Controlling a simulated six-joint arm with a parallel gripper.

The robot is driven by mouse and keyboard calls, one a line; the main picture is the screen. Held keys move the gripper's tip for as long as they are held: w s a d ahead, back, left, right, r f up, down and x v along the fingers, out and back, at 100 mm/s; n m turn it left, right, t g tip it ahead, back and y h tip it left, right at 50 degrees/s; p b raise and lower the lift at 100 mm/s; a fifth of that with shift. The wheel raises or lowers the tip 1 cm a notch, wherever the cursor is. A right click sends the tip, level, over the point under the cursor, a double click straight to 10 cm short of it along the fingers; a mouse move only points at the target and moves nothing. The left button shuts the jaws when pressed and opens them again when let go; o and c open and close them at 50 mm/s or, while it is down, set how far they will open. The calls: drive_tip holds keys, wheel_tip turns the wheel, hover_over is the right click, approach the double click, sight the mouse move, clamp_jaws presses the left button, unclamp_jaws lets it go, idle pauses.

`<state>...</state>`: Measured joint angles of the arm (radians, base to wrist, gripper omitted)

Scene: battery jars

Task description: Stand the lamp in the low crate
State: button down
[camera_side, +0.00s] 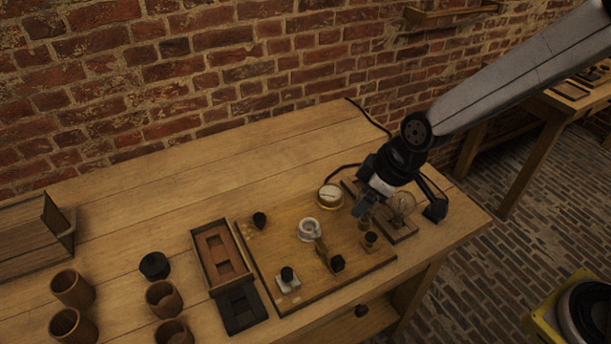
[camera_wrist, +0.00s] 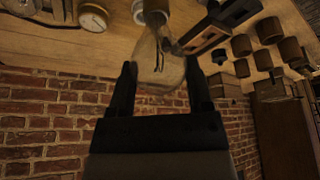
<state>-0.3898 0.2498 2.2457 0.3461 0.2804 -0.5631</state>
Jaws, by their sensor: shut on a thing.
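The lamp is a clear glass bulb (camera_side: 403,203) at the right end of the bench, above a small wooden block (camera_side: 398,231). My gripper (camera_side: 400,208) comes down from the upper right with its fingers either side of the bulb. In the wrist view the bulb (camera_wrist: 160,68) sits between the two black fingers of my gripper (camera_wrist: 161,75), with a pale base at the top of the picture. I cannot tell whether the base touches the block. A low wooden crate (camera_side: 35,235) stands at the far left of the bench; its inside is mostly hidden.
A wooden board (camera_side: 285,245) with a brass gauge (camera_side: 330,196), knobs and terminals lies left of my gripper. Beyond it are a framed tray (camera_side: 205,262), a dark round piece (camera_side: 154,265) and several brown jars (camera_side: 73,287). The bench's back strip is clear, before a brick wall.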

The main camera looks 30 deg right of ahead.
drive_tip(key=shift+a, duration=0.1)
drive_tip(key=w+a+f+n+g+y, duration=0.15)
drive_tip(key=a+n, duration=0.25)
drive_tip(key=a, duration=1.3)
drive_tip(key=w+a+f, duration=0.8)
drive_tip(key=w+f, duration=0.2)
drive_tip(key=w, duration=0.1)
drive_tip(key=shift+a, duration=0.3)
drive_tip(key=shift+w+f+t+h, duration=0.1)
drive_tip(key=shift+f+t+h, duration=0.05)
drive_tip(key=shift+t+h, duration=0.1)
drive_tip(key=shift+w+a+f, duration=0.1)
drive_tip(key=shift+f, duration=1.55)
drive_tip(key=shift+f, duration=0.15)
